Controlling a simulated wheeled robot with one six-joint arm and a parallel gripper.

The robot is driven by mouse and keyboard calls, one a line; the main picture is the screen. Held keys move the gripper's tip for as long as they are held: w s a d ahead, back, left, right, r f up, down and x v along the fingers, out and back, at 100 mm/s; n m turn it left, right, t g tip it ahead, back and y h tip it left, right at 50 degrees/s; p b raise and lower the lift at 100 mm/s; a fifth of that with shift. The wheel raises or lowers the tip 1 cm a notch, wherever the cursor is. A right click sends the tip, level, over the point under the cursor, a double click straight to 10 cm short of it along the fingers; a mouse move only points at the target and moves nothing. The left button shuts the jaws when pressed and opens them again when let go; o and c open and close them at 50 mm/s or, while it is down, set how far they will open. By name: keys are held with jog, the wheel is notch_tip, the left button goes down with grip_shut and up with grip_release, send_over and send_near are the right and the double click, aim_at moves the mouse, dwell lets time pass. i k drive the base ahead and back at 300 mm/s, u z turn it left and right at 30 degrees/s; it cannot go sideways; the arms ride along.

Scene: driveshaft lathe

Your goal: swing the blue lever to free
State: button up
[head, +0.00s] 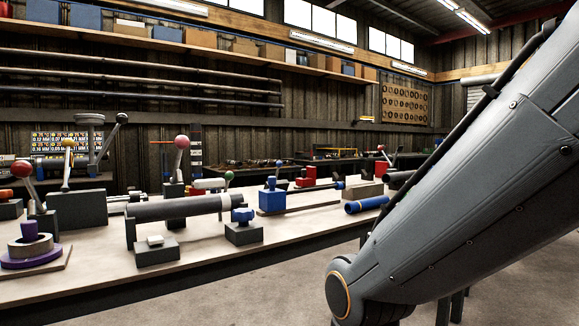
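I cannot tell for sure which part is the blue lever. A small blue knob (271,182) stands upright on a blue block (272,201) at the middle of the bench. Another small blue-tipped piece (279,164) shows just behind it, too small to make out. A blue hand knob (243,215) sits on a dark block in front, by the end of the grey shaft (178,207). My gripper is out of view. Only my grey arm links show at the right, apart from these parts.
The workbench (105,275) carries levers with a red knob (21,169), a yellow knob (68,143), a pink knob (182,141) and a green knob (228,175). A blue cylinder (367,204) lies near the bench's right edge. Floor in front is clear.

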aim_at(279, 164)
jog(key=z, duration=0.65)
jog(key=i, duration=1.2)
jog(key=u, duration=0.65)
